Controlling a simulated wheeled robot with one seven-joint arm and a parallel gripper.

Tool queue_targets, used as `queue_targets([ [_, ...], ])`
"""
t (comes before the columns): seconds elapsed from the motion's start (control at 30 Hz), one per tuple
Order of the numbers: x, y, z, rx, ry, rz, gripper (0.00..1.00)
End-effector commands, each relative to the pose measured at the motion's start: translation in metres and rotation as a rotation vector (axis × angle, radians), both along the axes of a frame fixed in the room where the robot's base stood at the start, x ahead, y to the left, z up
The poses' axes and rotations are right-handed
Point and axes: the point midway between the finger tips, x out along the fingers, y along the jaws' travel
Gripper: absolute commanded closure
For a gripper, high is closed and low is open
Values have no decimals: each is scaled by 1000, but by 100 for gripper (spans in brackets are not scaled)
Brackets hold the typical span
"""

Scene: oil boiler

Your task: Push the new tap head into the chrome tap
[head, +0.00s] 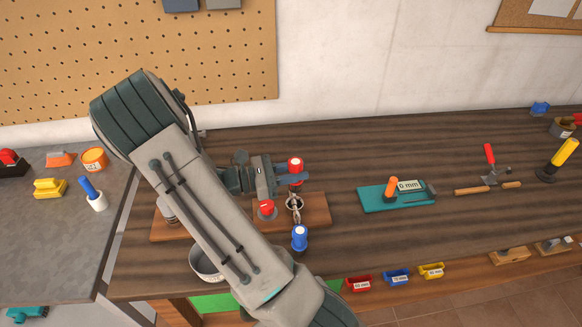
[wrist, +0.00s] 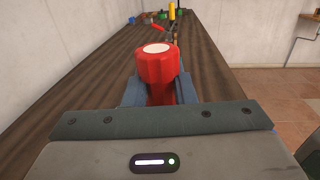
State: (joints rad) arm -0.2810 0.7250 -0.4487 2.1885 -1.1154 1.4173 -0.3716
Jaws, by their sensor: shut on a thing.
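My gripper (head: 290,179) is shut on a red tap head with a white top (head: 295,164). In the wrist view the red tap head (wrist: 157,66) stands upright between the fingers, white cap facing up. The chrome tap (head: 294,204) stands on a wooden board (head: 317,207), just below the held head in the head view. The held head is apart from the tap. Its lower end is hidden by the fingers. The chrome tap does not show in the wrist view.
A red knob (head: 266,208) sits left of the tap, and a blue-topped piece (head: 300,236) stands in front. A metal bowl (head: 205,262) is partly behind my arm. A teal mat (head: 378,203) with a 6 mm label lies to the right. Bench between board and mat is clear.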

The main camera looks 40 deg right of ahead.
Motion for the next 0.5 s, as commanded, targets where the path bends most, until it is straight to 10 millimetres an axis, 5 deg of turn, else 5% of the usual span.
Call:
queue_targets([
  [0.27,1,0,2,2,0,-2,100],
  [0.5,1,0,-22,2,1,-1,100],
])
